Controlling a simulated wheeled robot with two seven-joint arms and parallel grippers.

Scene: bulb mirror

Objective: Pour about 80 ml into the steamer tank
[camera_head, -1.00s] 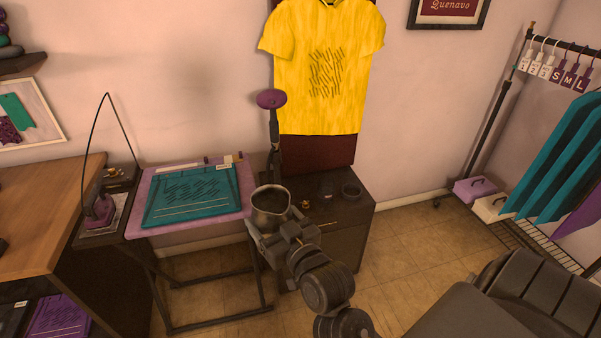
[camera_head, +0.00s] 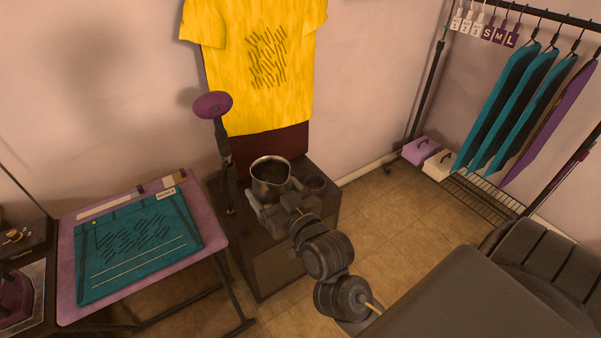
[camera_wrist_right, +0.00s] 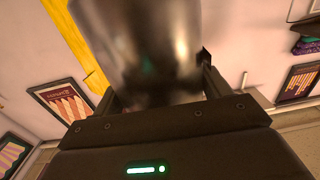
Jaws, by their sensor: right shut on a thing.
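A metal jug (camera_head: 271,178) with a spout is held upright in my right gripper (camera_head: 272,208), in front of the dark cabinet. In the right wrist view the jug (camera_wrist_right: 145,45) is a blurred metal shape between the fingers of the right gripper (camera_wrist_right: 160,88), which is shut on it. The steamer's purple head (camera_head: 212,105) tops a dark pole (camera_head: 222,140) just left of the jug. I cannot make out the steamer tank's opening; the jug and gripper cover part of the cabinet top. The liquid in the jug cannot be made out. My left gripper is out of view.
A yellow shirt (camera_head: 255,60) hangs behind. A clothes rail (camera_head: 545,15) is at right; the floor (camera_head: 385,215) between is clear.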

